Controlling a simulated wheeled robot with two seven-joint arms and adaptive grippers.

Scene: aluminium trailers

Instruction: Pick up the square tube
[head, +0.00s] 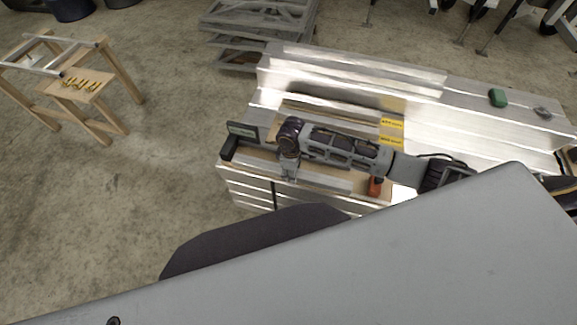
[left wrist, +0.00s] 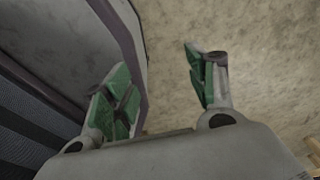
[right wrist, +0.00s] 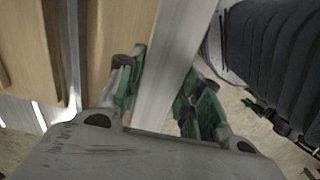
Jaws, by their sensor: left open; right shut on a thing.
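The square tube (head: 325,179) is a pale grey bar lying along the wooden board on the near side of the aluminium trailer. My right gripper (head: 289,175) is over its left part, pointing down. In the right wrist view the tube (right wrist: 170,70) runs between the green-padded fingers of the right gripper (right wrist: 160,95), which is shut on it. I cannot tell whether the tube is clear of the board. My left gripper (left wrist: 165,92) is open and empty in the left wrist view, with floor beyond it. It does not show in the head view.
The aluminium trailer (head: 430,85) has raised walls. A dark bracket-like item (head: 243,131) stands at its left end. An orange object (head: 375,186) is near the tube, and a green one (head: 497,97) at far right. A wooden trestle (head: 90,85) stands left; floor between is clear.

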